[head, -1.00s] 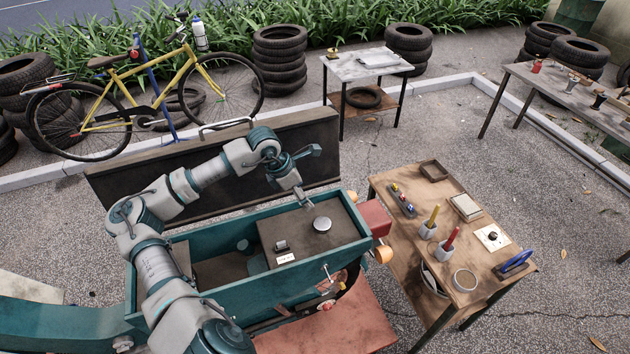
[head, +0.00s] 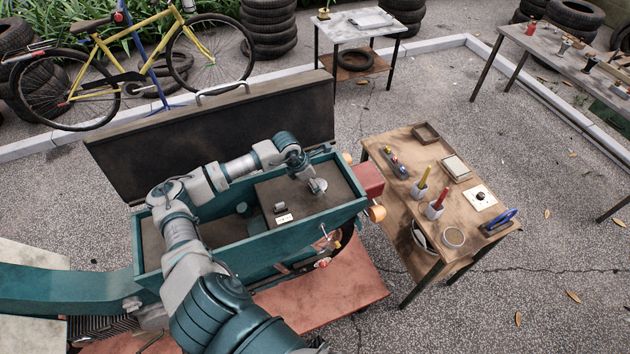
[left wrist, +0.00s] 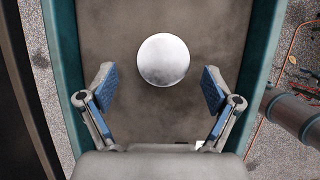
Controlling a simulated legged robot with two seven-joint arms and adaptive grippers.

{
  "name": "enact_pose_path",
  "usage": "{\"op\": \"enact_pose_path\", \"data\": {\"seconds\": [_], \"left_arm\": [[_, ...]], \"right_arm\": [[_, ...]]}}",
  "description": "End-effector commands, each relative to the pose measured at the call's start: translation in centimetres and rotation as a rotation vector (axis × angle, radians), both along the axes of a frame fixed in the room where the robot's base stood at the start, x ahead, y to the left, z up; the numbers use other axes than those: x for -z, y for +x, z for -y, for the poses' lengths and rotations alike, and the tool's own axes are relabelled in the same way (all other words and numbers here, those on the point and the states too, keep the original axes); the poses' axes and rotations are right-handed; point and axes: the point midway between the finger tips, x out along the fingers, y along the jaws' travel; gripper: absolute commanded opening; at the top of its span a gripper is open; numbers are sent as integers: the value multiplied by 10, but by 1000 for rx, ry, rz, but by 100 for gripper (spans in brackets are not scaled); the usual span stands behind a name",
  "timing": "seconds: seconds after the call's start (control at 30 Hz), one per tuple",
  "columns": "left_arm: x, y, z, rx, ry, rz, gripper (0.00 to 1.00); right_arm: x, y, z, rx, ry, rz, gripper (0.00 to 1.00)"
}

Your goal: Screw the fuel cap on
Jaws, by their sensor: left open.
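The fuel cap (head: 317,186) is a round, pale metal disc on the brown panel (head: 335,205) at the right end of the teal cart. In the left wrist view the cap (left wrist: 163,60) lies ahead of and between the two fingers. My left gripper (head: 312,182) is just above the cap in the head view and partly covers it. In the left wrist view my left gripper (left wrist: 158,88) is open, with a blue pad on each side and a gap to the cap. Whether the cap is seated on a thread cannot be told. My right gripper is not in view.
The cart's teal wall (head: 290,238) surrounds the panel, and its raised lid (head: 210,135) stands behind. A small dark fitting (head: 279,207) and a white label (head: 284,218) are on the panel. A wooden table (head: 415,205) with tools stands to the right.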

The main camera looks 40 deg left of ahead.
Motion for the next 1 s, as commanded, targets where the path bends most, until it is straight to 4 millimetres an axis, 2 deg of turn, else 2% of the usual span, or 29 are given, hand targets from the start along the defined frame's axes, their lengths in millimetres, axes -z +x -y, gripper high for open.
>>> {"op": "enact_pose_path", "data": {"seconds": [0.2,0.43,0.6,0.7,0.77,0.8,1.0], "left_arm": [[10,4,4,0,2,0,90],[10,4,5,0,2,0,90],[11,4,4,1,1,1,47],[11,4,3,0,0,0,25],[11,4,3,0,-1,0,25],[11,4,3,2,-1,-1,20],[14,6,1,115,-1,0,19]], "right_arm": [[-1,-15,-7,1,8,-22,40],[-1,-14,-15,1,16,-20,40],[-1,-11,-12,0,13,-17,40],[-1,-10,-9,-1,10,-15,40],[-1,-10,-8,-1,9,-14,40],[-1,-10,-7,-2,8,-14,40],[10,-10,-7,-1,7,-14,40]]}}
